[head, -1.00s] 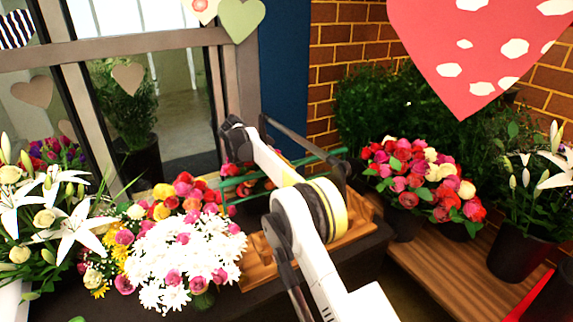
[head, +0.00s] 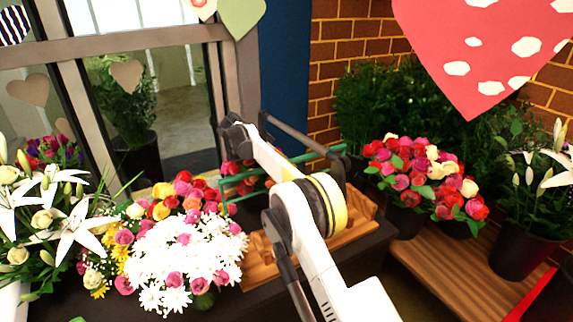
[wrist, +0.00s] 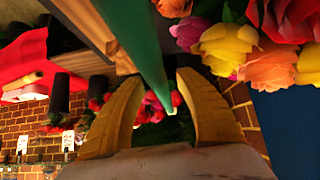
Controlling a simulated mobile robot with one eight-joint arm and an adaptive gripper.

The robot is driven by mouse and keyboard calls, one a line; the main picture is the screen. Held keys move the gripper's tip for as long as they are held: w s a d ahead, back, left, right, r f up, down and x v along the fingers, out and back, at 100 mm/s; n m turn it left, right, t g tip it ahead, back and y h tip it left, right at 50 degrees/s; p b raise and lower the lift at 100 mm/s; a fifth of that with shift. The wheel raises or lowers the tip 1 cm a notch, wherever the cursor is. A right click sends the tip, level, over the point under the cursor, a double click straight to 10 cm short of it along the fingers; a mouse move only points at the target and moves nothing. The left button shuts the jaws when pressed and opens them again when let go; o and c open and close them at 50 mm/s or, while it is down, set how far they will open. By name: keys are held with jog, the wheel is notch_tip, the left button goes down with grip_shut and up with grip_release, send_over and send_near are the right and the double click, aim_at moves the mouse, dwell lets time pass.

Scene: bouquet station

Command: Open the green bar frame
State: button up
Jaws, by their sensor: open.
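The green bar frame (head: 293,161) stands over a wooden base behind my arm, its long bar running across and its left upright reaching down beside the flowers. Part of it is hidden by my arm. In the wrist view a green bar (wrist: 145,45) runs from the top edge down between the two yellow fingers of my gripper (wrist: 162,78). The fingers are apart, one on each side of the bar, with gaps showing. I cannot tell whether either finger touches it. In the head view my fingers are hard to make out.
White daisies and roses (head: 185,258) crowd the left of the wooden base (head: 262,262). Red and pink roses (head: 405,170) stand in pots at the right. A window (head: 165,75) and a brick wall (head: 345,45) close off the back. Orange and yellow roses (wrist: 230,48) are close to my gripper.

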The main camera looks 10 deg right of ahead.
jog(key=v, duration=1.2)
